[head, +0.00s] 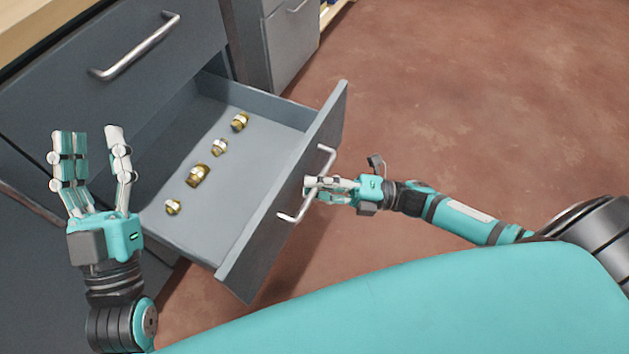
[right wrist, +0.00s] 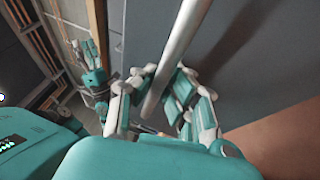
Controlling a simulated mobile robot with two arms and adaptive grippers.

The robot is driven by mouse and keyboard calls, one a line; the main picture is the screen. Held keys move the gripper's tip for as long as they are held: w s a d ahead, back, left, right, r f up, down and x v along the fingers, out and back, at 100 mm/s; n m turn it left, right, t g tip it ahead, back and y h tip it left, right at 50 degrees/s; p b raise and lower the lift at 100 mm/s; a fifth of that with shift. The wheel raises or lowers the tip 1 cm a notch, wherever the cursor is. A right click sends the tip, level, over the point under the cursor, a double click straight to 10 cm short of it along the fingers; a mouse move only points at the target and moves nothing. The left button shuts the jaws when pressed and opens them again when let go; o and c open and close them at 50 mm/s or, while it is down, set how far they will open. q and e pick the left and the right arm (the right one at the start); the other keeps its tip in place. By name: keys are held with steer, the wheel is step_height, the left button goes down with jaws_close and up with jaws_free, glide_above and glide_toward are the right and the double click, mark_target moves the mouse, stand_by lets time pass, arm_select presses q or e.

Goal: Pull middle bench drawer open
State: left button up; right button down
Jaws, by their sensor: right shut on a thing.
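The middle bench drawer (head: 245,180) is pulled well out of the grey bench, and its inside shows in the head view. Several brass fittings (head: 199,174) lie in a loose row on its floor. My right gripper (head: 312,188) is shut on the drawer's metal bar handle (head: 326,158) near its middle. In the right wrist view the handle (right wrist: 178,50) runs between the fingers. My left gripper (head: 92,140) is open and empty, fingers up, in front of the bench to the left of the drawer.
An upper drawer (head: 150,60) with a bar handle is closed above the open one. Another grey cabinet (head: 285,40) stands behind. The reddish floor (head: 450,100) to the right is clear.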

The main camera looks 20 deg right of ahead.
steer(key=c, duration=1.3)
jaws_free()
steer(key=shift+c, duration=0.2)
steer(key=shift+d, duration=0.1)
steer(key=v, duration=1.1)
steer(key=shift+d, duration=0.4)
steer(key=shift+s+f, duration=0.1)
steer(key=shift+s, duration=0.05)
